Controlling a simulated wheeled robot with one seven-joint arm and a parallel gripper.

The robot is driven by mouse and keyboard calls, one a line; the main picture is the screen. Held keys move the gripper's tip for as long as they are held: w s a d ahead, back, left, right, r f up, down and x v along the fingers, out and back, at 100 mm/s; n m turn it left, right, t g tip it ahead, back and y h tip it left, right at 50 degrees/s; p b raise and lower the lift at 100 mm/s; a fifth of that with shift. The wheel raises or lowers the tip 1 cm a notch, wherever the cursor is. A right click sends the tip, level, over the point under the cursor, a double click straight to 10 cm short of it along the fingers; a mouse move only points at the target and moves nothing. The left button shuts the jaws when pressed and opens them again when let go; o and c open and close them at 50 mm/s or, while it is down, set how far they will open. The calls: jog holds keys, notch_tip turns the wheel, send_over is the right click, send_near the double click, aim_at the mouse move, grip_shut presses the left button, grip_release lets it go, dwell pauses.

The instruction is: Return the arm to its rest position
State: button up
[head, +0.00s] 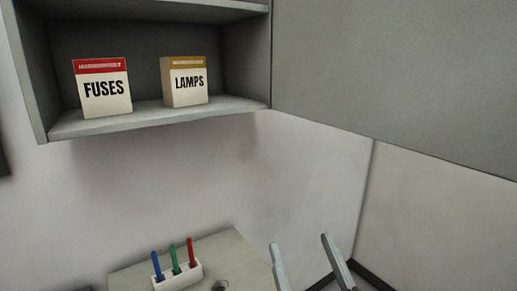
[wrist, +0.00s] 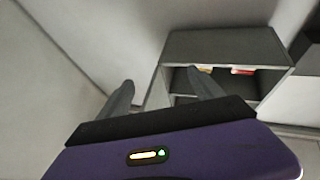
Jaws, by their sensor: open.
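My gripper (head: 302,260) shows at the bottom of the head view, right of the table, with its two fingers apart and nothing between them. In the wrist view my gripper (wrist: 160,88) is also open and empty. Its fingers point toward the grey wall cabinet (wrist: 225,45), which appears beyond them. The rest of my arm is out of the head view.
The open cabinet (head: 155,122) holds a FUSES box (head: 103,90) and a LAMPS box (head: 185,83). Its grey door (head: 400,70) stands out to the right. Below, a table (head: 235,250) bears a white holder (head: 178,277) with blue, green and red pens.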

jog(key=s+d+f+m+g+h, duration=0.1)
jog(key=s+d+f+g+h, duration=0.1)
jog(key=s+d+f, duration=0.2)
jog(key=s+d+f+m+g+h, duration=0.1)
jog(key=s+d+f+g, duration=0.2)
jog(key=s+f, duration=0.7)
jog(key=s+d+f+g+h+b, duration=0.1)
jog(key=s+d+f, duration=0.4)
jog(key=s, duration=1.6)
notch_tip(320, 180, down, 2)
jog(key=shift+d+f+m+g+h, duration=0.2)
jog(key=shift+m+g+h, duration=0.2)
jog(key=shift+g+h, duration=0.35)
